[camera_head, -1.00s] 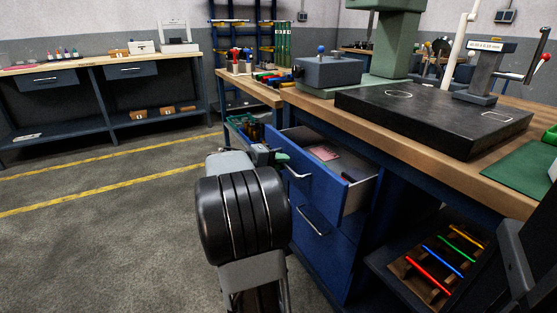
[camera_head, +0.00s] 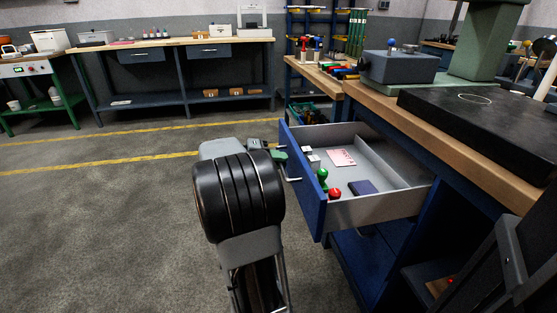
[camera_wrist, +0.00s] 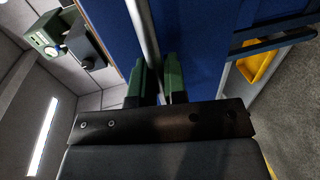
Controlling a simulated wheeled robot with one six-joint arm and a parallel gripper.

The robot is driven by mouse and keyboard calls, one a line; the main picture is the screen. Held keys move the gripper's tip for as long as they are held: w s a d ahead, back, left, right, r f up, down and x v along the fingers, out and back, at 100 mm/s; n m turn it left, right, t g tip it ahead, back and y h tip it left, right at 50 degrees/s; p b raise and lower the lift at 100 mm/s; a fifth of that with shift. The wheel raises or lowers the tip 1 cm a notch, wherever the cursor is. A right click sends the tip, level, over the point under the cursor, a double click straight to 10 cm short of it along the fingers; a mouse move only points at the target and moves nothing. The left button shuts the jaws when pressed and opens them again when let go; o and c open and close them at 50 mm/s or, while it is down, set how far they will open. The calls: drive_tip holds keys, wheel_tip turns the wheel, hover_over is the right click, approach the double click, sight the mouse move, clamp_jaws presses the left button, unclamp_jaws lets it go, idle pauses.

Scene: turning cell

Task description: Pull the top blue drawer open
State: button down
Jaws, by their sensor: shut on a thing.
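The top blue drawer (camera_head: 305,192) stands far out of the bench in the head view, its grey inside largely exposed. Its metal bar handle (camera_wrist: 143,30) crosses the upper middle of the wrist view. My gripper (camera_wrist: 157,82) has its green fingers on either side of this bar, shut on it. In the head view my gripper (camera_head: 279,155) is at the outer face of the drawer front, partly hidden by my own wrist. Part of the handle (camera_head: 292,180) shows just below it.
The drawer holds a green-topped item (camera_head: 322,175), a red knob-like item (camera_head: 334,194), a dark blue box (camera_head: 362,188) and a pink-and-white card (camera_head: 341,157). A black surface plate (camera_head: 480,120) lies on the bench. Open floor (camera_head: 110,220) extends to the left.

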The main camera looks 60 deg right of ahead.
drive_tip(key=shift+a+f, duration=0.1)
drive_tip(key=c, duration=1.2)
unclamp_jaws()
drive_tip(key=p+v, duration=0.4)
drive_tip(key=v, duration=0.9)
drive_tip(key=shift+w+a, duration=0.25)
drive_tip(key=shift+w, duration=0.05)
drive_tip(key=s+a+r+n+t+y+p, duration=0.2)
drive_tip(key=a+r+n+t+y+p, duration=0.1)
drive_tip(key=a+r+t+p, duration=0.2)
drive_tip(key=s+a+r+n+t+y+p, duration=0.2)
drive_tip(key=a+r+p, duration=0.8)
drive_tip(key=p, duration=0.6)
drive_tip(key=s+a+r+n+t+y+p, duration=0.3)
drive_tip(key=a+r+t+y+p, duration=0.3)
drive_tip(key=a+p, duration=0.4)
drive_tip(key=shift+a+r+n+t, duration=0.7)
drive_tip(key=shift+a+r+t, duration=0.05)
drive_tip(key=shift+a+t, duration=0.15)
